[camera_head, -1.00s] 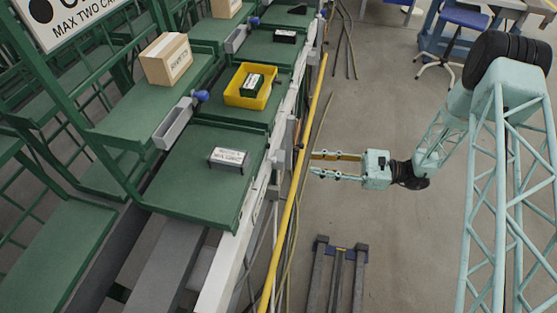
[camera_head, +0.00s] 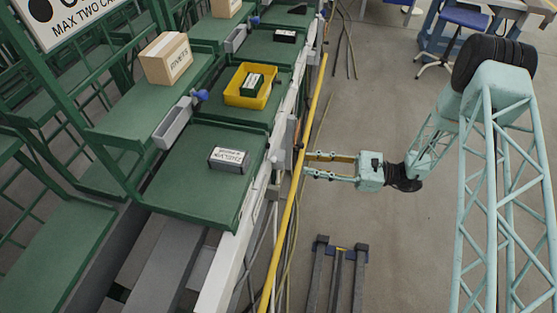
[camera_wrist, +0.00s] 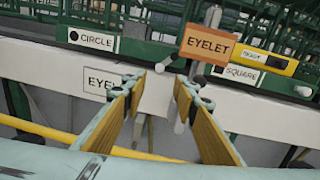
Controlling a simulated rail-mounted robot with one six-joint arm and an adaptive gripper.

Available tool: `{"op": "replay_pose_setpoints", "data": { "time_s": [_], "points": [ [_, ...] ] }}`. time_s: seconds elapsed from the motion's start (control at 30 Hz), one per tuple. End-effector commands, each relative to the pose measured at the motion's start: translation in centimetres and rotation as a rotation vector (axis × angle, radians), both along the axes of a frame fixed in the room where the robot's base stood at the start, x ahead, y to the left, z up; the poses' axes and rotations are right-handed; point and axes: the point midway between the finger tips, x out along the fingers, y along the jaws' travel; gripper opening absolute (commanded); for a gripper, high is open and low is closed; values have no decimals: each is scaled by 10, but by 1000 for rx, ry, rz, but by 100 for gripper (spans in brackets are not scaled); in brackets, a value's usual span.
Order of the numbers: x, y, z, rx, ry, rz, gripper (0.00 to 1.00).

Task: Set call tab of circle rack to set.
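The circle rack's CIRCLE label (camera_wrist: 94,40) shows at upper left in the wrist view, on the rack's green front edge. A pale knob on a short lever (camera_wrist: 163,63) sticks out right of it, above the gap between my fingers. I cannot tell whether this is the call tab, or how it is set. My gripper (camera_wrist: 163,88) is open and empty, its yellow-padded fingers pointing at the rack front. In the head view my gripper (camera_head: 306,165) is at the yellow rail, beside the rack's front edge. The fingertips overlap the rail there; contact cannot be told.
An orange EYELET sign (camera_wrist: 208,47) and a SQUARE label (camera_wrist: 240,72) are right of my fingers. The yellow rail (camera_head: 281,240) runs along the rack front. A yellow bin (camera_head: 237,97) and boxes stand on green shelves. The floor (camera_head: 410,260) around my arm is mostly clear.

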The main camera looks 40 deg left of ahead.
Motion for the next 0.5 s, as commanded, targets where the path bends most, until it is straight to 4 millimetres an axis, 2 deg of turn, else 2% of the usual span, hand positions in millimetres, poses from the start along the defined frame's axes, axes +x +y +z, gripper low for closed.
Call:
{"op": "replay_pose_setpoints", "data": {
  "time_s": [0.5],
  "points": [
    [-25, 52, -1, 0, 0, 1, 27]
  ]
}}
